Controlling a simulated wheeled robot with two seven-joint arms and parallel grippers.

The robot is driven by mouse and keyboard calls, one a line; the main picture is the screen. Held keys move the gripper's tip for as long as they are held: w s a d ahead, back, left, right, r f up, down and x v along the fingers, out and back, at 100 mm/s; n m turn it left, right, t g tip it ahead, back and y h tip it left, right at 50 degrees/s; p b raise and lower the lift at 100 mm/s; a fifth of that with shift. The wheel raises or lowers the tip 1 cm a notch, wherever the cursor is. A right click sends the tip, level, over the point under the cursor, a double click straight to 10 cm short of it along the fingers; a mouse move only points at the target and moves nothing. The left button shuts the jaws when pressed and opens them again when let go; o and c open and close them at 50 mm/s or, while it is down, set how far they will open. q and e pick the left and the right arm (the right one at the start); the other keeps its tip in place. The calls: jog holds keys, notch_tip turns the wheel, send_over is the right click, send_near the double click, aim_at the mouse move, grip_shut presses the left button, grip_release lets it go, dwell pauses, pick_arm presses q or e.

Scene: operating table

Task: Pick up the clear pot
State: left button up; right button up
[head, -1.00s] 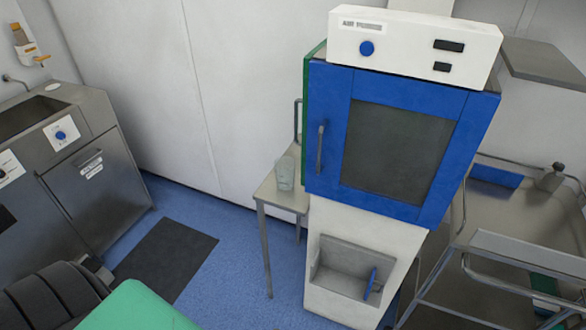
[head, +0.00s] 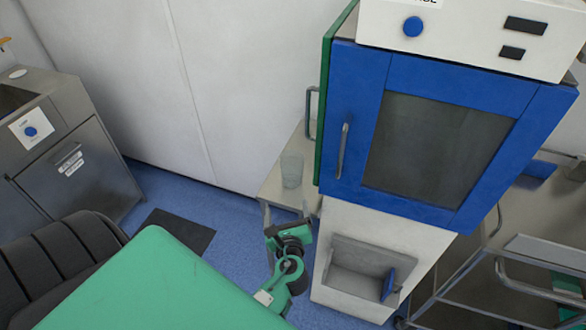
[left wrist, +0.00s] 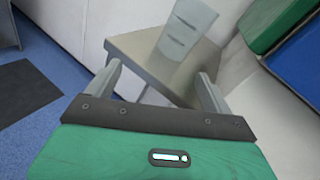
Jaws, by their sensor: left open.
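The clear pot (head: 292,169) is a see-through cup standing upright on a small grey side table (head: 272,187), left of the blue-doored cabinet. In the left wrist view the pot (left wrist: 187,30) stands at the top, beyond the fingertips and right of centre. My left gripper (head: 286,212) is at the table's near edge, short of the pot. In the left wrist view its two fingers (left wrist: 160,72) are spread apart with nothing between them but the table edge behind. My right gripper is not in view.
The blue-doored cabinet (head: 440,140) stands close to the right of the pot, with a handle sticking out beside it. A white wall (head: 230,90) is behind the table. A metal trolley (head: 545,270) is at the right. Blue floor lies open at the left.

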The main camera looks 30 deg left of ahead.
aim_at(292, 178)
pick_arm(q)
jog(key=m, duration=0.1)
jog(key=w+r+m, duration=0.1)
jog(key=shift+w+d+r+m+t, duration=0.2)
jog(key=shift+w+r+m+t, duration=0.1)
jog(key=shift+m+t, duration=0.1)
jog(key=shift+w+r+m+t, duration=0.3)
jog(key=shift+w+m+t, duration=0.1)
jog(key=shift+w+m, duration=0.25)
jog(key=shift+w+a+r+p, duration=0.3)
jog(key=shift+w+a, duration=0.4)
jog(key=shift+w, duration=0.25)
jog(key=x, duration=0.4)
jog(key=shift+w+a+f+p, duration=0.2)
jog(key=shift+w+a+p, duration=0.05)
jog(key=shift+p, duration=0.1)
jog(key=shift+w+a, duration=0.3)
jog(key=shift+w, duration=0.1)
jog(key=shift+w+a, duration=0.2)
jog(key=shift+w, duration=0.05)
jog(key=p+x, duration=0.1)
jog(key=x, duration=0.3)
jog(key=shift+w+a, duration=0.2)
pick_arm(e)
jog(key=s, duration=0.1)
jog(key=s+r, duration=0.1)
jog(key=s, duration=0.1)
